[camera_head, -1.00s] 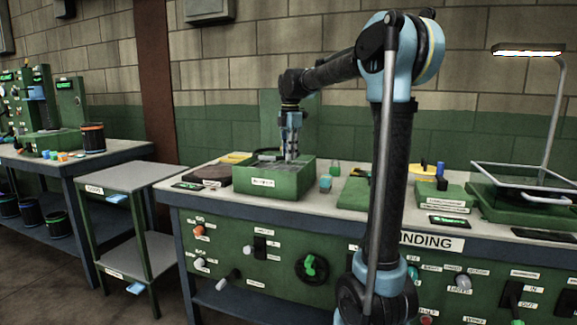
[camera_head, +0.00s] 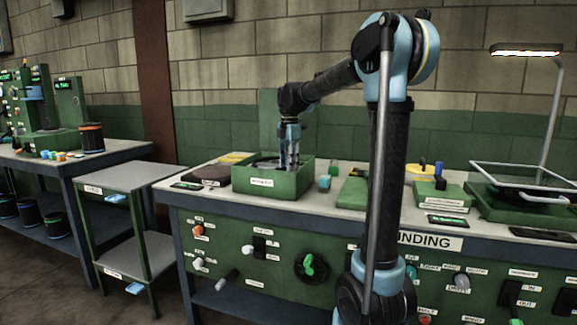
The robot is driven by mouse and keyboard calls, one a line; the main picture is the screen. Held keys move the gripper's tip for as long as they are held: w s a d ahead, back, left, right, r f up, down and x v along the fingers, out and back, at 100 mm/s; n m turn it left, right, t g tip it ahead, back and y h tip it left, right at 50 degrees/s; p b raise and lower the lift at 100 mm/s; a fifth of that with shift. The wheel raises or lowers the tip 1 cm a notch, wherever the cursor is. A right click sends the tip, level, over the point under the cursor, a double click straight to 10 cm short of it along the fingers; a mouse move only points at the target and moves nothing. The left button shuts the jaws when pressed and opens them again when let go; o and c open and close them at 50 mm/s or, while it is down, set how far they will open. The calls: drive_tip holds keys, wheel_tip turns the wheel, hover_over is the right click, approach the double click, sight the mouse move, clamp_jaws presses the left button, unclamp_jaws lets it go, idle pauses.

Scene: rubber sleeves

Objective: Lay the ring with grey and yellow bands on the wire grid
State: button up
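My gripper (camera_head: 289,166) points straight down into the green open box (camera_head: 272,186) on the bench. Its fingertips are at or below the height of the box's front wall, and I cannot tell whether they hold anything. Dark curved shapes (camera_head: 264,162) show inside the box, left of the fingers. The front wall hides most of the contents. I cannot make out a ring with grey and yellow bands. A rectangular framed rack (camera_head: 523,178) stands under the lamp at the right; I cannot tell whether it is the wire grid.
A dark slab (camera_head: 205,174) lies left of the box. Small blue and green blocks (camera_head: 325,183) and a green pad (camera_head: 354,192) are to its right. A yellow round thing (camera_head: 420,173) sits behind my arm. A lamp (camera_head: 528,50) overhangs the rack. A grey shelf stand (camera_head: 125,177) stands at left.

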wheel_tip(320, 180, up, 12)
drive_tip(key=s+d+f+m+t, duration=0.1)
drive_tip(key=s+d+f+m, duration=0.5)
drive_tip(key=s, duration=0.3)
drive_tip(key=s+d+f+m, duration=0.6)
drive_tip(key=s, duration=0.2)
drive_tip(key=s+d+f+m, duration=0.3)
drive_tip(key=s+f+m, duration=0.3)
drive_tip(key=f, duration=0.5)
drive_tip(key=s+d+f+m+t, duration=0.1)
drive_tip(key=s+d+f+m, duration=0.2)
drive_tip(key=s+f+m, duration=0.3)
drive_tip(key=s+f, duration=0.4)
drive_tip(key=s, duration=0.1)
drive_tip(key=shift+s+f+m, duration=0.3)
drive_tip(key=shift+f, duration=0.1)
drive_tip(key=shift+o, duration=0.6)
